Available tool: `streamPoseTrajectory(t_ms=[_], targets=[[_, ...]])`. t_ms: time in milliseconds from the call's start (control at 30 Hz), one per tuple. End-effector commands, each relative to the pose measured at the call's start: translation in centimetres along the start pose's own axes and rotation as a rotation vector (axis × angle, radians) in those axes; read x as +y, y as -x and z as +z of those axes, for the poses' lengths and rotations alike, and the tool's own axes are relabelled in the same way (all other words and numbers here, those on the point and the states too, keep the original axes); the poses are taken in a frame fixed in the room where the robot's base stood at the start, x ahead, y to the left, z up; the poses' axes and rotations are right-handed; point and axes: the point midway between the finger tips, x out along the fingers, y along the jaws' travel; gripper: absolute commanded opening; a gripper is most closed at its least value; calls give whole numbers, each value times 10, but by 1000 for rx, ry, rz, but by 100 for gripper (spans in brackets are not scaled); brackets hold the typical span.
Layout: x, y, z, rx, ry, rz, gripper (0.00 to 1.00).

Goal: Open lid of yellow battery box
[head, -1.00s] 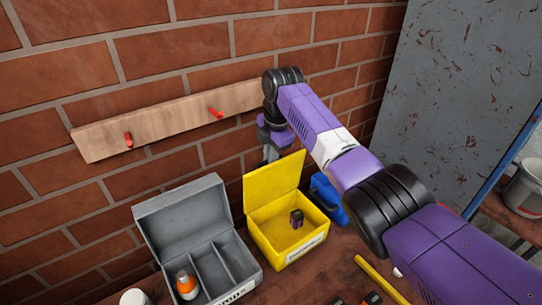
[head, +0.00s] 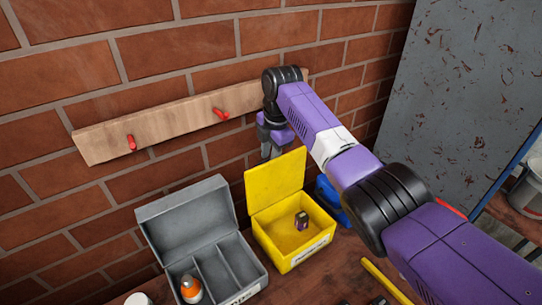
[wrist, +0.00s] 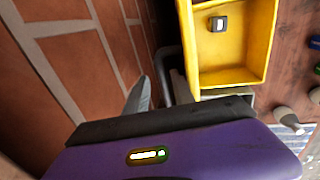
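The yellow battery box (head: 287,262) stands on the bench with its lid (head: 275,181) raised and leaning back toward the brick wall. A small dark battery-like block (head: 301,220) lies inside; it also shows in the wrist view (wrist: 218,23), within the yellow box (wrist: 232,77). My gripper (head: 268,153) is behind and above the lid's top edge, near the wall. In the wrist view a grey finger (wrist: 138,97) shows beside the box. I cannot tell if the gripper touches the lid or how far its fingers are apart.
An open grey box (head: 258,286) with compartments and an orange-topped bottle (head: 190,289) stands left of the yellow box. A blue object (head: 330,195) sits close on its right. A wooden rail (head: 170,127) with red pegs is on the wall.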

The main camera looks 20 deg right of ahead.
Motion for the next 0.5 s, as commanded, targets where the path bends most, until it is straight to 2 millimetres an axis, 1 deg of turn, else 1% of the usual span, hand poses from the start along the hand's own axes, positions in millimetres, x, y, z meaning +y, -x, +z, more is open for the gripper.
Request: streamPoseTrajectory(t_ms=[333, 433, 500], targets=[[-1, 1, 2, -2, -1, -1, 32], [0, 10, 2, -2, -1, 0, 32], [0, 20, 2, -2, -1, 2, 32]])
